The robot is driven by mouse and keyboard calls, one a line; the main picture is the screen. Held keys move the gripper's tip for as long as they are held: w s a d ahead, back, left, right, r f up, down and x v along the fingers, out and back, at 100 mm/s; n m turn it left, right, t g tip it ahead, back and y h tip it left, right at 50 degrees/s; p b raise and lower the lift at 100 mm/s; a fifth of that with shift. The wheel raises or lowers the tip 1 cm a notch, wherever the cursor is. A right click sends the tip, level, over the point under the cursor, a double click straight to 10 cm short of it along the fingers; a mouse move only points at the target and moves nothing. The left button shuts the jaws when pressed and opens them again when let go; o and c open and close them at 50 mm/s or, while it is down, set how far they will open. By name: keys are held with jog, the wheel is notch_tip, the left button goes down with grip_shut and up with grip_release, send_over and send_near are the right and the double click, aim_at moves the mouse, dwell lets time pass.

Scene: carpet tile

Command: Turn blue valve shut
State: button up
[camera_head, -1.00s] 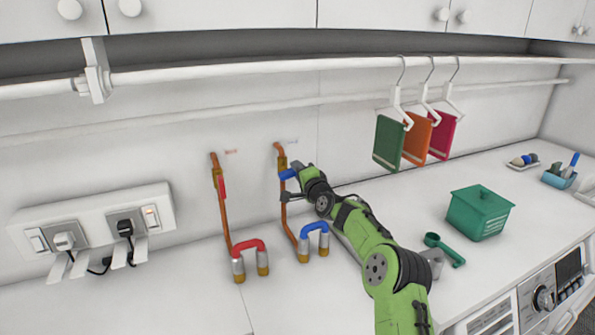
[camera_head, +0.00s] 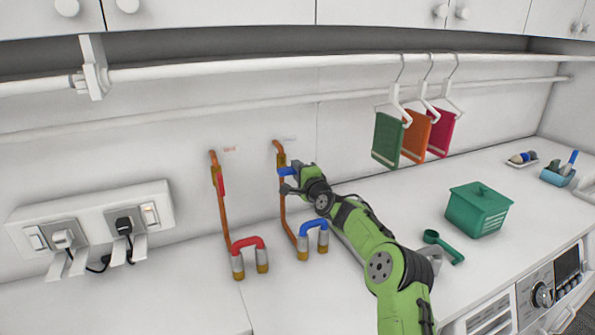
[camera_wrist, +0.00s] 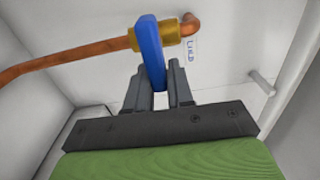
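The blue valve handle (camera_head: 287,171) sits on a brass valve body (camera_head: 281,160) on the right copper pipe (camera_head: 282,205). In the wrist view the blue handle (camera_wrist: 150,52) lies crosswise to the pipe, its end pointing toward my gripper. My gripper (camera_head: 292,179) is at the handle, right of the pipe. In the wrist view the two dark fingers (camera_wrist: 161,85) stand apart with the handle's end between them. The handle is close to the left finger, and a narrow gap shows beside the right one. Whether a finger touches it is unclear.
A red-handled valve (camera_head: 220,185) is on the pipe to the left. Red (camera_head: 248,243) and blue (camera_head: 314,226) U-shaped connectors stand below. A power outlet panel (camera_head: 92,228) is at left. A hanging rail, green box (camera_head: 478,208) and green scoop (camera_head: 444,246) are nearby.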

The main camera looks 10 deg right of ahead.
jog(key=o, duration=0.4)
jog(key=shift+c, duration=0.2)
jog(key=s+d+b, duration=0.3)
jog(key=s, duration=1.2)
jog(key=shift+s, duration=0.25)
